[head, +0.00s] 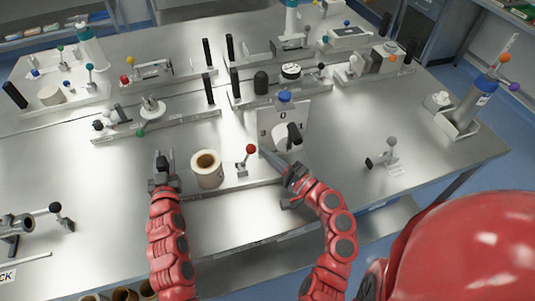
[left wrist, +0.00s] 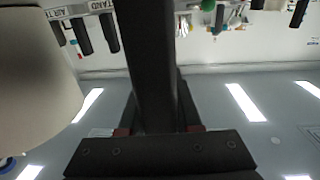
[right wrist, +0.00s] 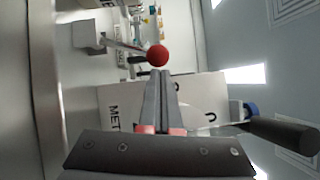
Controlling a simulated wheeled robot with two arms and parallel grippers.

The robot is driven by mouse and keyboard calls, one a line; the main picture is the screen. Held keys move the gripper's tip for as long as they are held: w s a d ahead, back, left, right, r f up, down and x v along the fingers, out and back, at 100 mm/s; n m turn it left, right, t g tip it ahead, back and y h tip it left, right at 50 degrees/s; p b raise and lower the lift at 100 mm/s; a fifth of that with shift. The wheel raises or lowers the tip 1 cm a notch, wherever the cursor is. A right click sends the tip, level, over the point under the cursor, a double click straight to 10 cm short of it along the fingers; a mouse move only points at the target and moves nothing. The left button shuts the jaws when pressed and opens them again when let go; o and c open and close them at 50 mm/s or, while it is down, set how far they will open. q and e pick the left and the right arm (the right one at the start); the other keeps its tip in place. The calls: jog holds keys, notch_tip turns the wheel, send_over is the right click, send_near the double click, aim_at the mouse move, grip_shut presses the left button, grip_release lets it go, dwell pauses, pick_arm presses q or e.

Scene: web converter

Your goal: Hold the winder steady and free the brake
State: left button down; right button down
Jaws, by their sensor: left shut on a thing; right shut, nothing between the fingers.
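The winder has a long base plate (head: 236,181) at the table's front. It bears a tan roll (head: 207,169), a lever with a red ball (head: 250,149), and a grey panel (head: 265,118) with a blue knob and a black handle (head: 294,134). My left gripper (head: 164,163) is shut on a dark upright bar (left wrist: 150,60) at the left of the roll. My right gripper (head: 268,157) is shut and empty, in front of the panel and right of the lever. In the right wrist view the red ball (right wrist: 157,55) shows just past the fingertips; contact cannot be told.
Similar stations with black handles and coloured balls stand behind. A black-ball lever fixture (head: 56,208) stands at left. Bare table lies right of the panel.

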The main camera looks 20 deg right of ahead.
jog(key=shift+a, duration=0.1)
dwell(0.3)
jog(key=shift+a+r+n+g, duration=0.1)
jog(key=shift+a+n+g, duration=0.1)
jog(key=shift+n+g, duration=0.15)
jog(key=shift+a+r, duration=0.1)
jog(key=shift+a, duration=0.05)
jog(key=shift+a+r+n, duration=0.35)
jog(key=shift+a+r, duration=0.15)
jog(key=shift+a, duration=0.2)
jog(key=shift+w+a+r, duration=0.1)
jog(key=shift+a+r, duration=0.1)
jog(key=shift+a, duration=0.75)
jog(key=shift+w+a+r, duration=0.1)
jog(key=shift+a+r, duration=0.15)
jog(key=shift+a, duration=0.7)
jog(key=shift+w+a+r, duration=0.1)
jog(key=shift+a+r, duration=0.1)
jog(key=shift+a, duration=0.75)
jog(key=shift+s, duration=0.1)
jog(key=shift+f, duration=0.1)
